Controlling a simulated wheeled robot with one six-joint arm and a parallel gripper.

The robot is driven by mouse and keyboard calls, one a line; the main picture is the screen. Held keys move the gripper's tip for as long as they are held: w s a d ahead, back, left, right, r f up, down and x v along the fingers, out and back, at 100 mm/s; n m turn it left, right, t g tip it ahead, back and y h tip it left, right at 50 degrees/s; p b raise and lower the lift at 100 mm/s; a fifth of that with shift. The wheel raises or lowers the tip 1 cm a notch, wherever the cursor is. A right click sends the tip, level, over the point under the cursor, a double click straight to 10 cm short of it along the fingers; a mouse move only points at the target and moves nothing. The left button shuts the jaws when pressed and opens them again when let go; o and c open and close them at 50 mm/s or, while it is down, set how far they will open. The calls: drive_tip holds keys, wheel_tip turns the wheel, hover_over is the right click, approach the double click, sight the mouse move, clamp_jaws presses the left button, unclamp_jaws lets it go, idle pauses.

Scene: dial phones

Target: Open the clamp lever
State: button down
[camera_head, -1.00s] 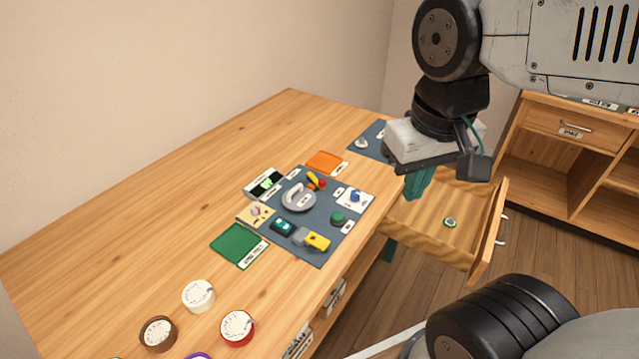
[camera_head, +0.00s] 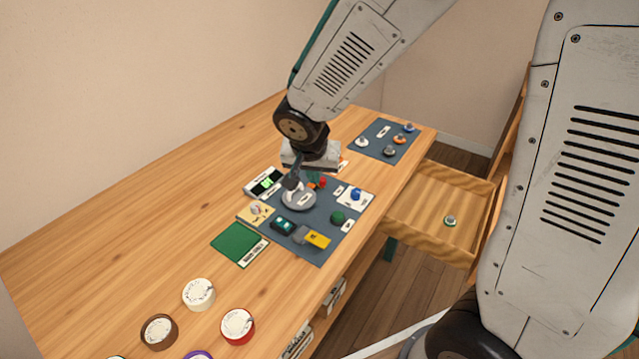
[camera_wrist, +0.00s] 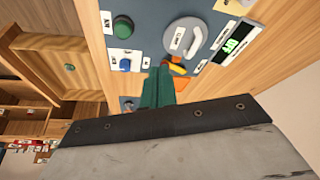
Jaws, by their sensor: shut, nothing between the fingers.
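The dark panel (camera_head: 316,252) also holds a grey round handle (camera_head: 299,199), a green knob (camera_head: 338,217), a blue knob (camera_head: 356,194) and a yellow block (camera_head: 318,239). An open drawer (camera_head: 430,220) is at right. Several dials stand at the front left, with bare wood around them.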

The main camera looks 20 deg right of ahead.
drive_tip(key=x, duration=0.9)
drive_tip(key=shift+d+f, duration=0.1)
drive_tip(key=shift+f, duration=0.2)
drive_tip(key=w+d, duration=0.1)
drive_tip(key=w, duration=0.1)
drive_tip(key=shift+w+d+f, duration=0.2)
drive_tip(key=shift+w+d, duration=0.15)
drive_tip(key=shift+w, duration=0.05)
drive_tip(key=shift+w+d, duration=0.25)
drive_tip(key=shift+w, duration=0.2)
